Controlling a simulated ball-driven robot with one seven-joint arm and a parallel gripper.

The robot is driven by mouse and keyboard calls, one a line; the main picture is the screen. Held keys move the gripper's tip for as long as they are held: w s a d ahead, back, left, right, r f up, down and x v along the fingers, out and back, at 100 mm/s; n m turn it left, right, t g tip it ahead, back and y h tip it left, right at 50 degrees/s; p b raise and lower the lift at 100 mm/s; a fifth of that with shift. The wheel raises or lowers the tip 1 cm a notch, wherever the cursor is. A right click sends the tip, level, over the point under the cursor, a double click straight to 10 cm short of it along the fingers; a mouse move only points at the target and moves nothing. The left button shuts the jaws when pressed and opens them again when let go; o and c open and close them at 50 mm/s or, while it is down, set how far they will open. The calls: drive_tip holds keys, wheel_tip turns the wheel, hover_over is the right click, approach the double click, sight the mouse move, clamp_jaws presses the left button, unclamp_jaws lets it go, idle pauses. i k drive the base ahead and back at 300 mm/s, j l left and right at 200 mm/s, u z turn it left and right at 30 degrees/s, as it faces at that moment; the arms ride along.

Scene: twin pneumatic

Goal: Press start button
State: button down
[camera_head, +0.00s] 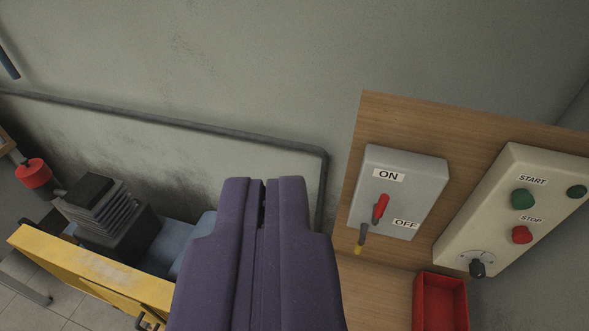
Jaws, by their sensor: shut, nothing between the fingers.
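The start button (522,199) is a round green button under the word START on a cream control box (474,220) at the right of the view. A red stop button (521,234) sits below it. My gripper (264,181) is purple and shut, with nothing between its fingers. It points up in the lower middle of the view, well to the left of the control box and apart from it. The start button is in full view, with nothing in front of it.
A grey switch box (398,193) marked ON and OFF, with a red lever (380,208), is on the wooden board (460,121) between my gripper and the control box. A red bin (440,301) stands below. A yellow panel (90,275) and machinery are at lower left.

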sight(522, 200)
drive_tip(key=z, duration=1.05)
